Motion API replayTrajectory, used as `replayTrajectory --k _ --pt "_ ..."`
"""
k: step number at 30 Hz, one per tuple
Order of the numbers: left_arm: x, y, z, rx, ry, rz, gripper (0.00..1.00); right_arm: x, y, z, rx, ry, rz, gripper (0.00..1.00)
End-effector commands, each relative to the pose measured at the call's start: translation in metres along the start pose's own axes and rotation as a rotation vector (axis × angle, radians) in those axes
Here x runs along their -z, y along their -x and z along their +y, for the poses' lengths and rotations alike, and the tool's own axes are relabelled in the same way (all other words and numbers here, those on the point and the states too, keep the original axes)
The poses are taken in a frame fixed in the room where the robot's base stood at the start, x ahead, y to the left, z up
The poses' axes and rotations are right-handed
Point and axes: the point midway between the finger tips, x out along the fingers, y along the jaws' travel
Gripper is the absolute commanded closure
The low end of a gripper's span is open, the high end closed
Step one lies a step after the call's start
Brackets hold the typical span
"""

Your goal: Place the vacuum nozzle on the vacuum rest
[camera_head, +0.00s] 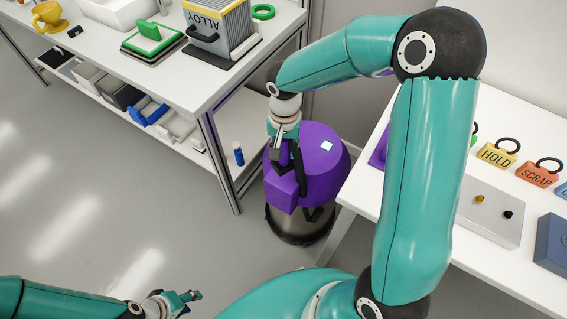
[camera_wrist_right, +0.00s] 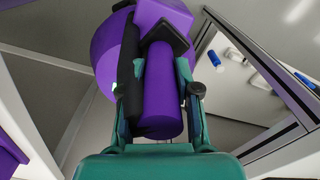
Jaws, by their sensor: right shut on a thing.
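The vacuum (camera_head: 322,160) stands on the floor between the two benches, with a purple top and a grey-and-black lower body. My right gripper (camera_head: 286,150) points down at its near left side. In the right wrist view my right gripper (camera_wrist_right: 162,105) is shut on a purple cylindrical handle (camera_wrist_right: 163,88), which I take to be part of the vacuum nozzle. A purple block (camera_head: 281,187) shows below the gripper in the head view. I cannot pick out the vacuum rest with certainty. My left gripper (camera_head: 184,300) is low at the bottom, away from the vacuum, holding nothing visible.
The left bench (camera_head: 180,75) carries an ALLOY box (camera_head: 217,27), a green-handled item and a yellow cup; bins and a blue bottle (camera_head: 238,154) are on its lower shelf. The right bench (camera_head: 490,250) holds HOLD and SCRAP tags. The floor at left is clear.

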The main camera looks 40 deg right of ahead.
Motion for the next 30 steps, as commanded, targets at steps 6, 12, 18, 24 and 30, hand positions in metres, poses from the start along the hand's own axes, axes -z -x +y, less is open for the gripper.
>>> replayTrajectory --k 6,12,18,24,30 --pt "0.0 -0.002 -0.001 0.0 0.0 0.0 0.6 0.0 -0.021 0.0 0.0 0.0 0.001 1.0" --pt "0.0 -0.005 -0.002 0.0 0.0 0.0 0.6 -0.001 -0.042 0.0 -0.002 0.0 -0.003 1.0" --pt "0.0 -0.007 -0.003 0.0 0.0 0.0 0.6 0.0 -0.064 -0.001 0.0 0.0 0.0 1.0" --pt "0.0 -0.007 -0.002 0.0 0.0 0.0 0.6 0.0 -0.063 -0.001 0.001 0.0 0.001 1.0" --pt "0.0 -0.009 -0.003 0.0 0.0 0.0 0.6 0.0 -0.065 -0.001 0.001 0.001 0.001 0.6"
